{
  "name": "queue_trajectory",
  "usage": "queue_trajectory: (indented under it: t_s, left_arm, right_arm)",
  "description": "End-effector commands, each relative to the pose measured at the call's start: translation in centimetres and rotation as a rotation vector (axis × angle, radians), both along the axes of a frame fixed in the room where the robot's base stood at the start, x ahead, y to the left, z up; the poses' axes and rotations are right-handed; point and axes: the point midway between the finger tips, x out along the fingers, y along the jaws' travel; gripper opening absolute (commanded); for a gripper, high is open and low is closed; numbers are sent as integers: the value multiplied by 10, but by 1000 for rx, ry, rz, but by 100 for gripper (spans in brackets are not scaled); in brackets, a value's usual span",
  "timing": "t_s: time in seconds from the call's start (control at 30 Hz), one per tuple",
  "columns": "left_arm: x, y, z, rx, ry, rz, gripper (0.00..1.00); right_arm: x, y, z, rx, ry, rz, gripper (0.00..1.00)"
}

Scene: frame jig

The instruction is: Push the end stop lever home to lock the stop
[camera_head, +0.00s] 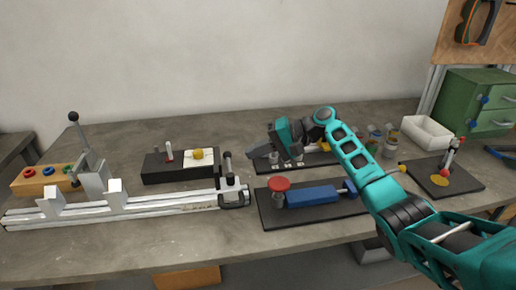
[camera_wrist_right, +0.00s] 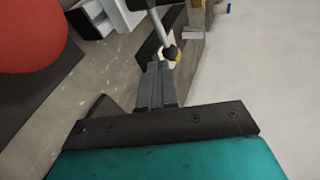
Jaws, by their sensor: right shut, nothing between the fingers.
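The end stop (camera_head: 235,190) sits at the right end of the pale rail (camera_head: 150,207). Its lever (camera_head: 228,168) stands roughly upright with a dark knob on top. My right gripper (camera_head: 253,153) is shut and empty, just right of the lever at about knob height. In the right wrist view the shut fingers (camera_wrist_right: 158,78) point at the lever's dark knob (camera_wrist_right: 170,53), which appears right beyond their tips. I cannot tell whether they touch. The white end stop block shows at the top left there (camera_wrist_right: 92,18). My left gripper is not in view.
A red round knob (camera_head: 279,184) and a blue block (camera_head: 312,197) are on a black plate below my right arm. A black box (camera_head: 180,175) lies behind the rail. A tall ball-topped lever (camera_head: 78,130) stands at the left. Bare bench (camera_head: 190,245) lies in front.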

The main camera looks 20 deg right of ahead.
Motion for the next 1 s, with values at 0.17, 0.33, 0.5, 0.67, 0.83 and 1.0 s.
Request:
queue_trajectory:
  t_s: [0.17,0.33,0.5,0.67,0.83,1.0]
  left_arm:
    - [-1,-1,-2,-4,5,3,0]
    - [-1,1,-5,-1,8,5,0]
    - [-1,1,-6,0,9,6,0]
    - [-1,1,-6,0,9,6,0]
    - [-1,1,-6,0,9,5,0]
    - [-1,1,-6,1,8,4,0]
  right_arm:
    - [-8,-36,19,-2,-2,-4,0]
    - [-17,-65,34,-2,-2,-3,0]
    - [-21,-81,44,-1,-2,-1,0]
    - [-23,-86,47,0,-2,0,0]
    - [-23,-86,47,0,-1,0,0]
    - [-23,-86,46,-1,-1,0,0]
